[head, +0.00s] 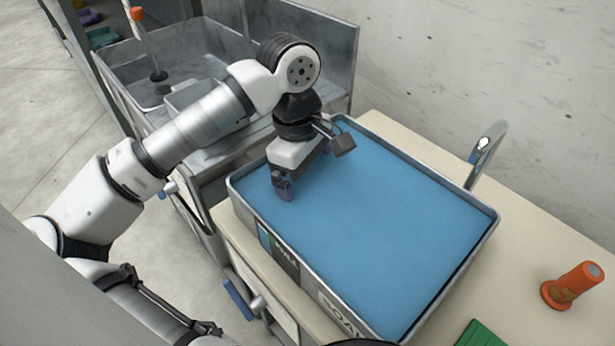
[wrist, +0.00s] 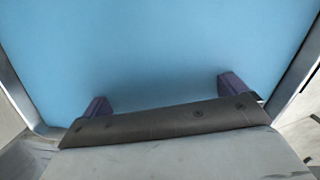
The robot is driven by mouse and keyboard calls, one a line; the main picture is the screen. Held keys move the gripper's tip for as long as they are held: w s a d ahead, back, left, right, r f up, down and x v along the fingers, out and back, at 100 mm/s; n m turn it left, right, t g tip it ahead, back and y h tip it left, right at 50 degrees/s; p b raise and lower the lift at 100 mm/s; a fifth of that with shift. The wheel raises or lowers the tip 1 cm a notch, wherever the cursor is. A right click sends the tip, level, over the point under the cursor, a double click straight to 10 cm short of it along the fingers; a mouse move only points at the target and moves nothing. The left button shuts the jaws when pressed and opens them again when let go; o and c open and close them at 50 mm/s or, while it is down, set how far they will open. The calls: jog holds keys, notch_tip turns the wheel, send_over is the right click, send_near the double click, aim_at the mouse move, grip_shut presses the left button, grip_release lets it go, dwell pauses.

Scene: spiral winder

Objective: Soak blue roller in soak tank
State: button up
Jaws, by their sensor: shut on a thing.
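The soak tank (head: 375,327) is a grey metal tray on the bench, filled with flat, opaque blue liquid (head: 375,225). My gripper (head: 285,190) points down inside the tank near its left end. In the wrist view its two dark purple fingers stand wide apart (wrist: 165,98), their tips down in the blue liquid. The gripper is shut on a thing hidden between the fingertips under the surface. The blue roller itself shows in neither view, so I cannot see how it sits in the grip.
A curved metal piece (head: 487,145) rises behind the tank. A metal basin (head: 110,62) with an orange-topped rod (head: 138,14) lies at the upper left.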

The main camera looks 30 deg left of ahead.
aim_at(308, 185)
dwell(0.4)
notch_tip(308, 185, up, 12)
jog(key=p, duration=0.6)
jog(key=shift+f, duration=0.15)
jog(key=shift+w+p, duration=0.1)
jog(key=shift+p, duration=0.25)
dwell(0.4)
